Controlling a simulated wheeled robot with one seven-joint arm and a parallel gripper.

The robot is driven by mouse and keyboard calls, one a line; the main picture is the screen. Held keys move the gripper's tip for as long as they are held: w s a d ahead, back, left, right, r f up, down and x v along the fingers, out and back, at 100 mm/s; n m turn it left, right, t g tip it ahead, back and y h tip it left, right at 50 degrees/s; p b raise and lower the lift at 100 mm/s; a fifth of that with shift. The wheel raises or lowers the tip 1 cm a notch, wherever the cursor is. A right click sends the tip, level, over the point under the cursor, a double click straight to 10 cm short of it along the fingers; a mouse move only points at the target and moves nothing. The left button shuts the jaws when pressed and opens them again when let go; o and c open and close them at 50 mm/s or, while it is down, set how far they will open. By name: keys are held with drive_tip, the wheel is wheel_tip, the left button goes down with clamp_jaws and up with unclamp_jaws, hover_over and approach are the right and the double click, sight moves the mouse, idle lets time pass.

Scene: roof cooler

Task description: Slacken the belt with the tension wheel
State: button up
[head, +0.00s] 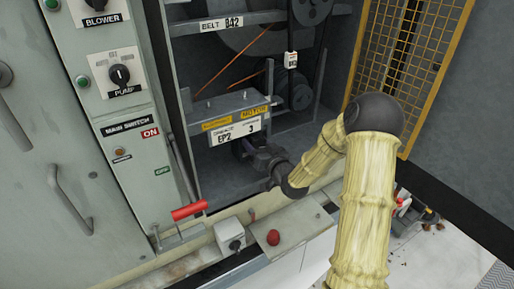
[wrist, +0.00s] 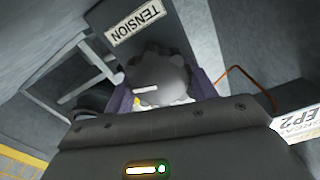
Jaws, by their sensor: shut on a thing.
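The tension wheel (wrist: 160,78) is a dark grey lobed knob with a white mark, below a "TENSION" label (wrist: 136,22) in the wrist view. My gripper (wrist: 165,95) is shut on the wheel, with one finger on each side. In the head view my gripper (head: 246,150) reaches into the open cabinet under the motor plate, and the wheel is hidden there. The dark belt (head: 320,50) runs between an upper pulley (head: 310,10) and a lower pulley (head: 299,96). How tight it is I cannot tell.
A yellow mesh door (head: 405,50) stands open on the right. The switch panel (head: 115,90) is on the left. The "EP2" plate (head: 237,131) hangs just above my gripper.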

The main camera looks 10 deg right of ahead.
drive_tip(key=n+b, duration=0.1)
drive_tip(key=b, duration=0.1)
drive_tip(key=n+b, duration=0.4)
drive_tip(key=b, duration=0.1)
drive_tip(key=shift+a+f, duration=0.1)
drive_tip(key=shift+f, duration=0.2)
drive_tip(key=n+b, duration=0.5)
drive_tip(key=b, duration=0.2)
drive_tip(key=shift+s+a+f+b, duration=0.1)
drive_tip(key=shift+b, duration=0.25)
drive_tip(key=n+b, duration=0.6)
drive_tip(key=b, duration=0.2)
drive_tip(key=shift+a+f+n, duration=0.1)
drive_tip(key=shift+n, duration=0.2)
drive_tip(key=n+b, duration=0.2)
drive_tip(key=b, duration=0.1)
drive_tip(key=shift+n, duration=0.3)
drive_tip(key=shift+r, duration=0.25)
drive_tip(key=o, duration=1)
